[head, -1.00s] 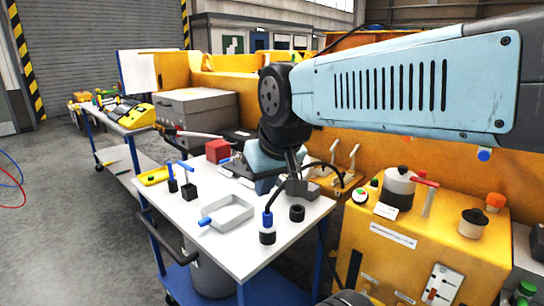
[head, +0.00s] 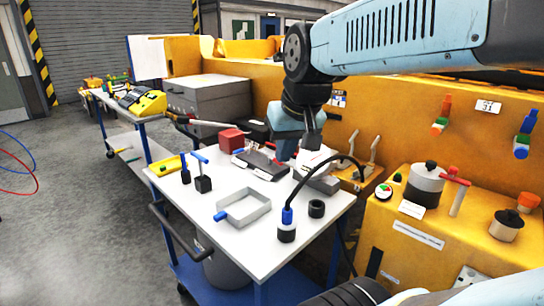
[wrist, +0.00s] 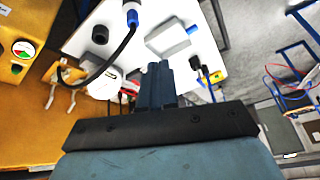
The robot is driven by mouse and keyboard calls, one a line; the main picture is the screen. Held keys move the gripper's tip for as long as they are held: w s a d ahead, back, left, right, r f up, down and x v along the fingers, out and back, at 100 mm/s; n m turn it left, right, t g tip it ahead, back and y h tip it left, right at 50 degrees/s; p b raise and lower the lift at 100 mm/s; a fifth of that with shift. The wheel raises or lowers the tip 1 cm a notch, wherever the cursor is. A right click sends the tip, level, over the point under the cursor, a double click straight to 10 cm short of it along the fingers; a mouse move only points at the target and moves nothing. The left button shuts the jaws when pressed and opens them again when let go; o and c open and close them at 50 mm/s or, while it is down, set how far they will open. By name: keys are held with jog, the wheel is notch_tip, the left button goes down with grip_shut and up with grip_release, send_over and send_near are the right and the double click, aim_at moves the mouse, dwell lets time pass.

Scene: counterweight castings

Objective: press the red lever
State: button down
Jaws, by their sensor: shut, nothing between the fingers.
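A red lever handle (head: 455,180) sits on a pale upright post on top of the yellow machine, beside a grey pot, at the right of the head view. A second long handle with a red grip (head: 207,123) sticks out by the grey cabinet behind the table; I cannot tell which one is meant. My gripper (head: 284,156) is above the back of the white table, well left of the post-mounted lever and touching neither. In the wrist view my gripper (wrist: 157,72) is shut and empty. I make out no red lever in the wrist view.
The white table (head: 232,245) carries a red block (head: 231,141), a grey tray (head: 243,207), a black cylinder with a cable (head: 287,225) and small blue-handled pieces. A pressure gauge (head: 383,191) and a black-knobbed canister (head: 506,226) flank the machine's lever.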

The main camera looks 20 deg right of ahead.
jog(key=w+d+r+m+g+y, duration=0.15)
jog(key=w+d+m, duration=0.35)
jog(key=w, duration=0.8)
jog(key=w+d+r+m+g, duration=0.1)
jog(key=w+d+m+g, duration=0.15)
jog(key=w+d, duration=0.75)
jog(key=w+d+f+m+g+y, duration=0.1)
jog(key=w+d+f+m, duration=0.6)
jog(key=w+d+f, duration=0.9)
jog(key=w+f+y, duration=0.1)
jog(key=w, duration=0.3)
jog(key=shift+d+g+y, duration=0.15)
jog(key=shift+g+y, duration=0.2)
jog(key=shift+g, duration=0.05)
jog(key=shift+f, duration=0.15)
